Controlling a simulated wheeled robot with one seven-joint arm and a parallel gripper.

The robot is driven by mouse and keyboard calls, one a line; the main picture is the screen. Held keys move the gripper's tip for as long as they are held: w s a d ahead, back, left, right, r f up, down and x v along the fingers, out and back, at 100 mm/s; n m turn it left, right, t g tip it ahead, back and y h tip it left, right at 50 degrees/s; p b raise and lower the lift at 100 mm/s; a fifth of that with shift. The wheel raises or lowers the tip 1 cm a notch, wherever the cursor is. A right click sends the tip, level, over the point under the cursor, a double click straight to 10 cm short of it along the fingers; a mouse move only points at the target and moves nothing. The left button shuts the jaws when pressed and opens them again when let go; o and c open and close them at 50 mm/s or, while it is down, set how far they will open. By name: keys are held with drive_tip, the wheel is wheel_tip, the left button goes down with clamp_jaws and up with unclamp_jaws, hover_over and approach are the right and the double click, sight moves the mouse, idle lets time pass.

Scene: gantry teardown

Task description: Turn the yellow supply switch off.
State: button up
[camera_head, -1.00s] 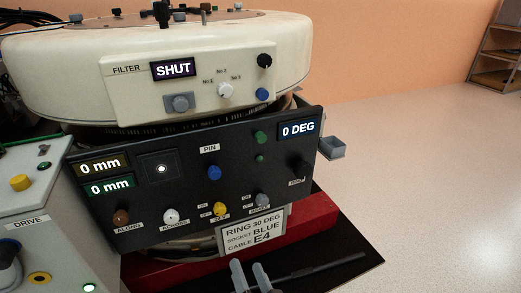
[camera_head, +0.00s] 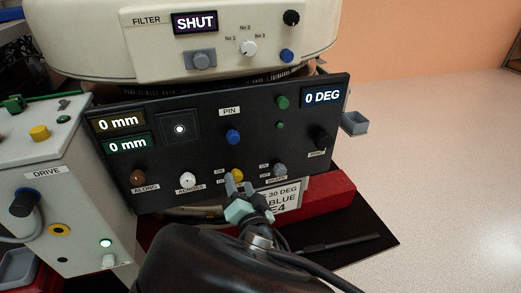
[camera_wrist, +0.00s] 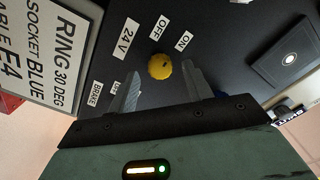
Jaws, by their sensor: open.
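The yellow supply switch (camera_head: 237,175) is a round knob low on the black control panel (camera_head: 200,165). In the wrist view the yellow knob (camera_wrist: 160,66) sits below a 24V label, with OFF and ON labels beside it. My gripper (camera_head: 236,186) is right in front of the knob in the head view. In the wrist view my gripper (camera_wrist: 160,85) is open, with one grey finger on each side of the knob. I cannot tell whether the fingers touch it. The mark showing which way the knob points is too small to read.
A grey brake knob (camera_head: 280,170) is just right of the yellow one, and a white knob (camera_head: 188,180) is to its left. A white RING label plate (camera_head: 286,198) hangs below the panel. A DRIVE cabinet (camera_head: 75,200) stands at the left.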

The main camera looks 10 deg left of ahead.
drive_tip(key=shift+x, duration=0.8)
drive_tip(key=c, duration=1)
